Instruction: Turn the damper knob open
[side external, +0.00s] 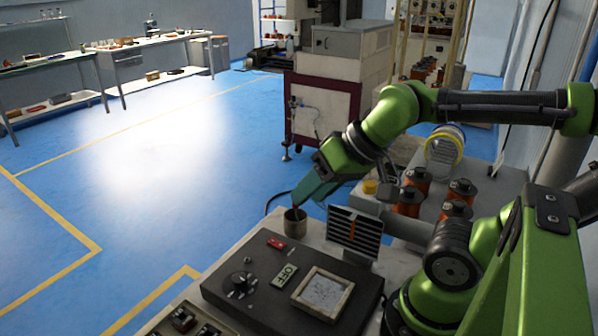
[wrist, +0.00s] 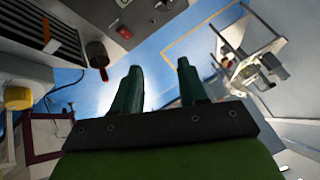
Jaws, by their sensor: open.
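No label marks the damper knob. A black round knob (side external: 240,282) sits on the dark control panel (side external: 225,296), and a yellow knob-like cap (side external: 370,187) stands behind the louvred grille (side external: 354,232). I cannot tell which is the damper's. The grille has an orange strip down its middle. The yellow cap and the grille also show at the left of the wrist view, the cap (wrist: 17,97) below the grille (wrist: 42,32). My gripper (side external: 300,200) is above the bench's far edge, near a small cup (side external: 295,228). In the wrist view its fingers (wrist: 158,66) are apart with nothing between them.
The panel carries a red switch (side external: 276,242), an OFF plate (side external: 285,276) and a framed window (side external: 322,290). Several orange coils (side external: 408,203) and a large wire spool (side external: 444,148) stand on the right. Blue floor (side external: 150,160) lies open beyond the bench.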

